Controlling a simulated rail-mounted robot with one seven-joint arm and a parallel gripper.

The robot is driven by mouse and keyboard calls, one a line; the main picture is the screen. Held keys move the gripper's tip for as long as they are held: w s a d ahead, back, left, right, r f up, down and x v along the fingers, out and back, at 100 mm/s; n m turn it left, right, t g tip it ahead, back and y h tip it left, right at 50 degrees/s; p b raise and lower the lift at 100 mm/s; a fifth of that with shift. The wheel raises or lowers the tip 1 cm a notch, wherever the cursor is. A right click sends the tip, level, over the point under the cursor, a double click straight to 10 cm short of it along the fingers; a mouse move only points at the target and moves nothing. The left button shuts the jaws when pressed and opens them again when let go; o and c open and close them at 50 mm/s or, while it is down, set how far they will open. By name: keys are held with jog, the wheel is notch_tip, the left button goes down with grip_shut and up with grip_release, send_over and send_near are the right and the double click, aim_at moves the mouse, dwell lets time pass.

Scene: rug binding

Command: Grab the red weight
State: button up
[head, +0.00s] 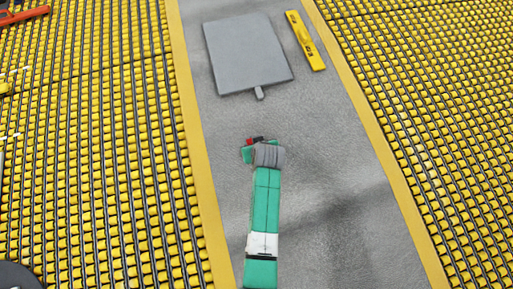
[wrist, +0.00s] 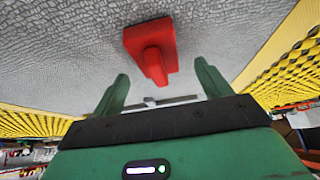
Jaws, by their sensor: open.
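The red weight (wrist: 150,42) is a red block with a rounded knob or handle standing up from it. In the wrist view it lies on the grey textured surface, just past my fingertips and roughly between them. My gripper (wrist: 161,70) has two green fingers spread wide apart, with nothing held between them. In the head view my gripper (head: 259,146) is over the grey strip, and my wrist covers most of the spot. Only a small bit of red (head: 249,141) shows there beside the green fingers.
A grey square plate (head: 247,53) with a short tab lies farther up the grey strip (head: 330,190). A yellow level-like tool (head: 305,40) lies right of it. Yellow-edged beds of yellow rollers (head: 90,150) flank the strip. An orange tool (head: 24,15) is at top left.

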jog(key=x, duration=0.3)
jog(key=shift+w+f+b, duration=0.3)
jog(key=shift+w+b, duration=0.05)
jog(key=shift+b, duration=0.05)
jog(key=c, duration=1.7)
jog(key=shift+w+r, duration=0.1)
jog(key=shift+r, duration=0.05)
jog(key=shift+r, duration=0.1)
jog(key=shift+r+p, duration=0.4)
jog(key=shift+r, duration=1.1)
jog(key=shift+s+r, duration=0.2)
jog(key=shift+r, duration=0.05)
jog(key=s, duration=0.5)
jog(key=s+d+r+p, duration=0.1)
jog(key=s, duration=0.4)
jog(key=s+p, duration=0.1)
jog(key=s, duration=0.4)
jog(key=shift+s+d+r, duration=0.15)
jog(key=shift+s+d, duration=0.15)
jog(key=shift+s, duration=0.05)
